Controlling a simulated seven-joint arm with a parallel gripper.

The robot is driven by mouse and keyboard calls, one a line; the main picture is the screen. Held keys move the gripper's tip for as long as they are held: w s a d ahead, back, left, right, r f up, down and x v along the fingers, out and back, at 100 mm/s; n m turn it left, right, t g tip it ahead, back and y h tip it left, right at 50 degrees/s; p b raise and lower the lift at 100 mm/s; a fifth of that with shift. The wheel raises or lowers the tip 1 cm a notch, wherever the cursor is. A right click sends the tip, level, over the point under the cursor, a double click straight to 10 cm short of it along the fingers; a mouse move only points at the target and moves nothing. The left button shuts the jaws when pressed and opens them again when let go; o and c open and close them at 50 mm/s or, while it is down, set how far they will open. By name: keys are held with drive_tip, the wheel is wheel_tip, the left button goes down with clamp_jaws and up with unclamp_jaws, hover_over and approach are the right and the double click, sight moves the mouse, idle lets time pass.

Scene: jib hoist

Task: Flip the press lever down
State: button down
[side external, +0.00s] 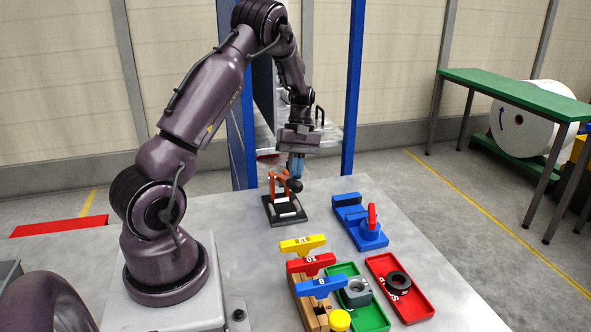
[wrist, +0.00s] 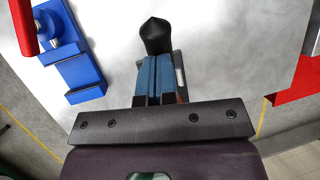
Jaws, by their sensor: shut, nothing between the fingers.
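The press (side external: 283,207) stands near the far edge of the table, with a dark base plate and an orange frame. Its lever ends in a black knob (side external: 294,185), which also shows in the wrist view (wrist: 156,36) just beyond my fingertips. My gripper (side external: 295,175) points down over the press. In the wrist view its blue fingers (wrist: 153,64) are shut together with nothing between them. The fingertips are right at the knob; I cannot tell whether they touch it. My gripper hides much of the press in the wrist view.
A blue fixture (side external: 361,224) with a red handle stands right of the press. Nearer are yellow, red and blue T-handles (side external: 310,264) in a wooden block, a green tray (side external: 373,316) and a red tray (side external: 421,305) holding a black ring. The table left of the press is clear.

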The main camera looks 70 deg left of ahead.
drive_tip(key=shift+f, duration=0.1)
drive_tip(key=shift+d+f, duration=0.3)
wheel_tip(320, 180, down, 6)
drive_tip(key=d+y, duration=0.2)
drive_tip(key=y, duration=0.1)
drive_tip(key=shift+d, duration=0.15)
drive_tip(key=shift+f, duration=0.15)
drive_tip(key=d+v, duration=0.1)
drive_tip(key=v, duration=1.3)
drive_tip(key=shift+d+r, duration=0.3)
drive_tip(key=shift+r, duration=0.15)
